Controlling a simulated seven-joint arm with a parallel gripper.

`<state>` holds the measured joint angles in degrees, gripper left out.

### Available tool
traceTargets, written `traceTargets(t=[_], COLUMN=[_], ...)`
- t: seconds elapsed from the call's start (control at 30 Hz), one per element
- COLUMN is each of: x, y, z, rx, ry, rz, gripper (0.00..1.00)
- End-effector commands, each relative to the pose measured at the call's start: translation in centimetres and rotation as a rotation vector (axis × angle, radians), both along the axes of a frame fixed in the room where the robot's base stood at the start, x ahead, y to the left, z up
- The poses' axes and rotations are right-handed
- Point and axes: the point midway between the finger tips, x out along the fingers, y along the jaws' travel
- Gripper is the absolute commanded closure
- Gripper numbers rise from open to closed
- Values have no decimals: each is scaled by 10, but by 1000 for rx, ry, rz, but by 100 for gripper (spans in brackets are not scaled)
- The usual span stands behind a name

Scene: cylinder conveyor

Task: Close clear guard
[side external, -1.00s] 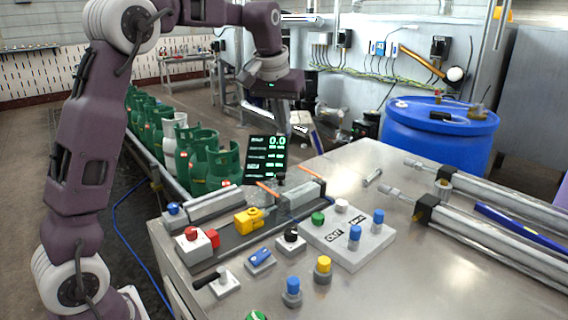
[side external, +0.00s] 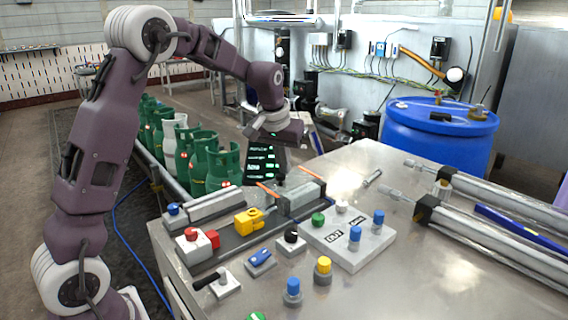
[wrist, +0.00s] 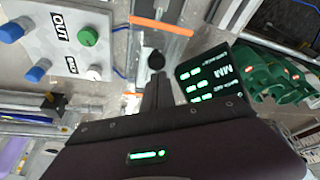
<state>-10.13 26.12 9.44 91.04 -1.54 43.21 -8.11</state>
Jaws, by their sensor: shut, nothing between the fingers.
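The clear guard (wrist: 162,26) shows in the wrist view as a see-through panel with orange edge strips, at the top centre. In the side view its orange strips (side external: 268,189) show at the far end of the grey fixture on the bench. A black knob (wrist: 156,60) is just beyond my fingertips in the wrist view; I cannot tell if they touch. My gripper (wrist: 156,80) is shut and empty, pointing down near the guard. In the side view my gripper (side external: 279,172) is in front of the dark display, and its fingertips are hard to make out.
A dark display (wrist: 206,72) with green text stands close beside my fingers. The control block (side external: 345,240) with several buttons is on the bench in front. Green gas cylinders (side external: 222,165) line the conveyor to the left. A blue drum (side external: 435,135) stands behind the bench.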

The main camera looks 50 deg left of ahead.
Motion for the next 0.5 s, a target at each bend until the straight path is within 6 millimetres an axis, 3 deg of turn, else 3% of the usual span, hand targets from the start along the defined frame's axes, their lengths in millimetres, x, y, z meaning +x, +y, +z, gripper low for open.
traceTargets(t=[0.33,0.5], x=[-2,-22], y=[0,0], z=[0,0], rx=[0,0], ry=[0,1], rz=[0,1], gripper=[100,100])
